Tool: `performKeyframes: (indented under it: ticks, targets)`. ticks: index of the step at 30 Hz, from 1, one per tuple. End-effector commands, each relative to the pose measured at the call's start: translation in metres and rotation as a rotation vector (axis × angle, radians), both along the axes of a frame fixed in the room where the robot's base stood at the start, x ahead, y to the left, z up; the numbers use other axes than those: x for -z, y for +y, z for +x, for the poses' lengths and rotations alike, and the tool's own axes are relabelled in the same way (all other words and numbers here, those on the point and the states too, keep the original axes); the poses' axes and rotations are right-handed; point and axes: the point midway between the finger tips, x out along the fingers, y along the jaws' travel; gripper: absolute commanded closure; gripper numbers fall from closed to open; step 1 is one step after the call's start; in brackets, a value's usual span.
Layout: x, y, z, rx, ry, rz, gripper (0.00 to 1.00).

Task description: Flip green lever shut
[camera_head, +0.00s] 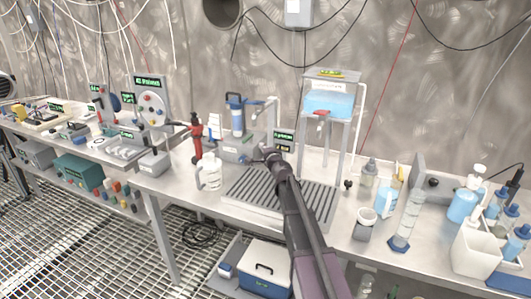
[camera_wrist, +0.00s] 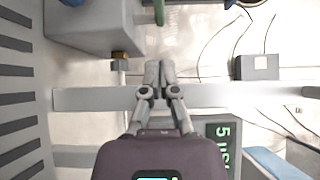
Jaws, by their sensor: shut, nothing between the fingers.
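My gripper (camera_head: 266,153) reaches over the bench in front of the filter unit's grey base (camera_head: 236,150). In the wrist view its two fingers (camera_wrist: 160,68) are together and empty. A narrow green piece, which may be the green lever (camera_wrist: 158,12), shows at the top edge of the wrist view, beyond the fingertips and apart from them. It is cut off by the frame, so I cannot tell its full position.
A slatted drain tray (camera_head: 240,190) lies under my arm. A stand with a blue water tank (camera_head: 328,104) and red tap (camera_head: 321,114) rises to the right. A white jug (camera_head: 210,173) stands left. A green-lit display (camera_wrist: 223,145) is close right of my gripper.

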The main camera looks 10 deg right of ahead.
Motion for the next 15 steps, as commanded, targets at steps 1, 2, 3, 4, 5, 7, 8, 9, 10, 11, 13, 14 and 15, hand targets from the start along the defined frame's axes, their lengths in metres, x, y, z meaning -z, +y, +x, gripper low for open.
performKeyframes:
  ticks: [1, 2, 3, 4, 5, 7, 8, 9, 10, 11, 13, 14, 15]
  targets:
    - [0.000, 0.001, 0.012, -0.001, 0.000, 0.000, 1.00]
    - [0.000, 0.002, 0.017, 0.000, 0.000, 0.000, 1.00]
    - [0.000, 0.003, 0.023, 0.000, 0.000, 0.000, 1.00]
    - [0.000, 0.004, 0.027, 0.000, 0.000, 0.000, 1.00]
    - [0.000, 0.008, 0.029, -0.002, 0.000, 0.000, 1.00]
    - [0.000, 0.017, 0.033, -0.002, 0.000, 0.000, 1.00]
    - [0.000, 0.019, 0.034, -0.002, 0.000, 0.000, 1.00]
    - [0.000, 0.023, 0.037, -0.002, 0.000, 0.000, 1.00]
    - [0.000, 0.025, 0.038, -0.002, 0.000, 0.000, 1.00]
    - [0.000, 0.027, 0.040, -0.001, 0.000, 0.000, 1.00]
    - [0.000, 0.032, 0.042, -0.001, 0.000, 0.000, 1.00]
    - [0.000, 0.033, 0.043, -0.001, 0.000, 0.000, 1.00]
    - [0.000, 0.034, 0.044, -0.001, 0.000, 0.000, 1.00]
